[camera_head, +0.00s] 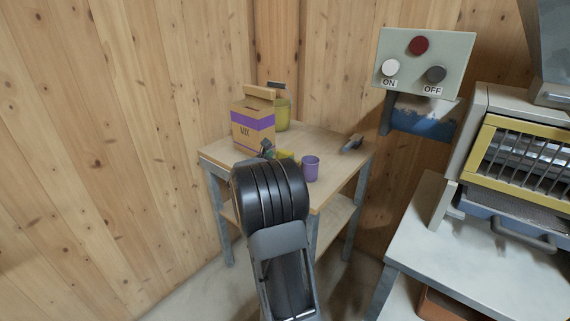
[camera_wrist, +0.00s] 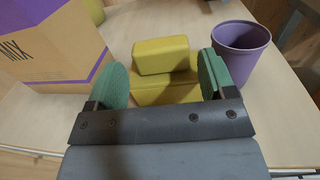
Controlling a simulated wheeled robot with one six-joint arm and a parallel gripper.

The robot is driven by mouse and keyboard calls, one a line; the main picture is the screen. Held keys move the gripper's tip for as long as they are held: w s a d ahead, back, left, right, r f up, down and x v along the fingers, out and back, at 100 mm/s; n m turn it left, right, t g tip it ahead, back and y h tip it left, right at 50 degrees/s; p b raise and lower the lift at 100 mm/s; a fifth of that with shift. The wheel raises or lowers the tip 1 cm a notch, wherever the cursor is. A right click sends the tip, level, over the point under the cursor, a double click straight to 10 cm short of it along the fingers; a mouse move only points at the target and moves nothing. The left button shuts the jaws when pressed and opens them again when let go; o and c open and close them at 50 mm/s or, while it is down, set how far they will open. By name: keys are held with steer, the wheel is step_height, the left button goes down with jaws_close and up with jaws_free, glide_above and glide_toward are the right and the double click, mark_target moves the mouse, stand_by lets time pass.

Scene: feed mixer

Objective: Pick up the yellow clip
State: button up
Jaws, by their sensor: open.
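The yellow clip (camera_wrist: 161,55) is a blocky yellow piece on the wooden table, with a smaller block on top of a wider one. In the wrist view my gripper (camera_wrist: 165,80) is open, with one green pad on each side of the clip. Whether the pads touch it cannot be told. The lower part of the clip is partly hidden behind the gripper. In the head view only a small bit of the clip (camera_head: 285,155) shows past my arm, and my gripper (camera_head: 268,150) is mostly hidden.
A MIX box (camera_head: 253,124) stands left of the clip and a purple cup (camera_head: 310,169) stands close on its right. A yellow-green container (camera_head: 282,113) is behind the box. A dark tool (camera_head: 351,144) lies at the table's right edge. An ON/OFF panel (camera_head: 424,62) hangs at right.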

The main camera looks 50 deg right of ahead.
mark_target(284, 155)
steer(key=shift+w+d, duration=0.2)
steer(key=shift+d, duration=1.1)
steer(key=shift+w+d, duration=0.15)
steer(key=shift+d, duration=1.1)
steer(key=shift+c, duration=0.3)
steer(key=c, duration=0.6)
